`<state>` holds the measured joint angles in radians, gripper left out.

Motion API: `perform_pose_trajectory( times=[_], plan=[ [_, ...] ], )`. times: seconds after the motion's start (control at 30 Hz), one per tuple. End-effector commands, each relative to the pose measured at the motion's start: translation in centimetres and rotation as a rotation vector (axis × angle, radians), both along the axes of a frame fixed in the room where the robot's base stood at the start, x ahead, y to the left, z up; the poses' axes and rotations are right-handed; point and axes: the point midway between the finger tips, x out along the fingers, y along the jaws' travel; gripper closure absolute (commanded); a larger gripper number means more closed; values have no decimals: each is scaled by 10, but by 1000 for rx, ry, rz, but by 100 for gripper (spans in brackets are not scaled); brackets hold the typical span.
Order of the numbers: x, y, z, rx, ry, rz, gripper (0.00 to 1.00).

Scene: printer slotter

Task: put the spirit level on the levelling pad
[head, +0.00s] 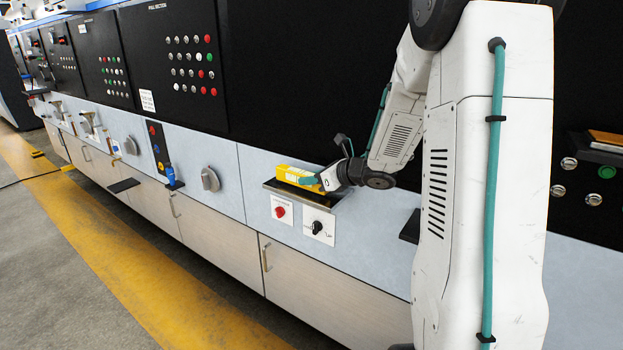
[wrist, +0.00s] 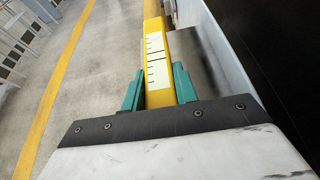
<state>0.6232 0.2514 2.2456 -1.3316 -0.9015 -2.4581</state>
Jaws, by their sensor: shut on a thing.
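The spirit level is a yellow bar (head: 297,175) with pale markings. It also shows in the wrist view (wrist: 155,60), running away from me between the two teal fingers. My gripper (wrist: 158,90) is shut on its near end, and my gripper also shows in the head view (head: 318,183). The level is over a metal ledge (head: 282,189) on the pale panel front; this ledge appears as a grey plate in the wrist view (wrist: 203,65). I cannot tell whether the level touches it, or whether the ledge is the levelling pad.
Below the ledge are a red button (head: 280,212) and a black rotary switch (head: 317,227). A grey knob (head: 210,179) and a blue fitting (head: 172,177) project to the left. Black panels (head: 270,70) rise behind. The floor with its yellow stripe (head: 130,255) is clear in front.

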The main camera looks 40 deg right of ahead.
Motion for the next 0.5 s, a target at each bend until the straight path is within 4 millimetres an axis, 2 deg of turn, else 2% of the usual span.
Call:
perform_pose_trajectory(
  times=[0.5],
  plan=[
    [0,0,-6,1,-1,1,100]
  ],
)
